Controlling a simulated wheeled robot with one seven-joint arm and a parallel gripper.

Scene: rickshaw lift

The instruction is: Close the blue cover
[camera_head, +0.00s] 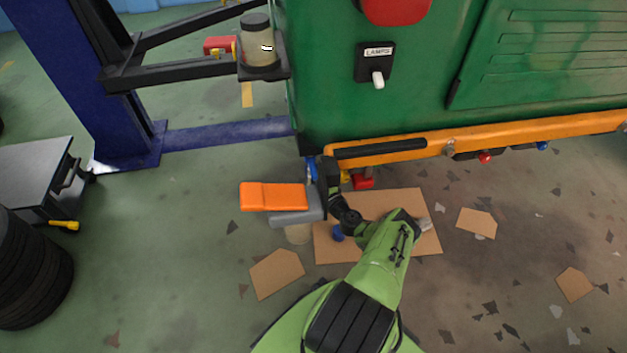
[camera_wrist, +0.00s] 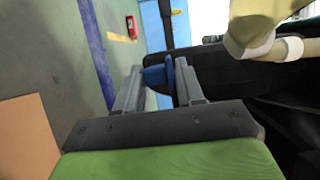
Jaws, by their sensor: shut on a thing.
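The blue cover (camera_wrist: 156,76) is a small blue piece in the wrist view, with a thin upright blue edge beside it. My gripper (camera_wrist: 160,70) has its two grey fingers on either side of the blue piece and is shut on it. In the head view a bit of blue (camera_head: 311,167) shows at the lower left corner of the green vehicle (camera_head: 400,110), beside the end of my arm. My fingers are hard to make out there, and my wrist hides part of this area. How far the cover is turned cannot be told.
A dark panel (camera_wrist: 215,72) lies close behind my fingers, with cream pipes (camera_wrist: 262,40) at upper right. An orange bumper (camera_head: 540,130) runs along the vehicle's lower edge. A blue lift post (camera_head: 85,90) and stacked tyres (camera_head: 30,270) stand left. Cardboard (camera_head: 275,273) lies on open floor.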

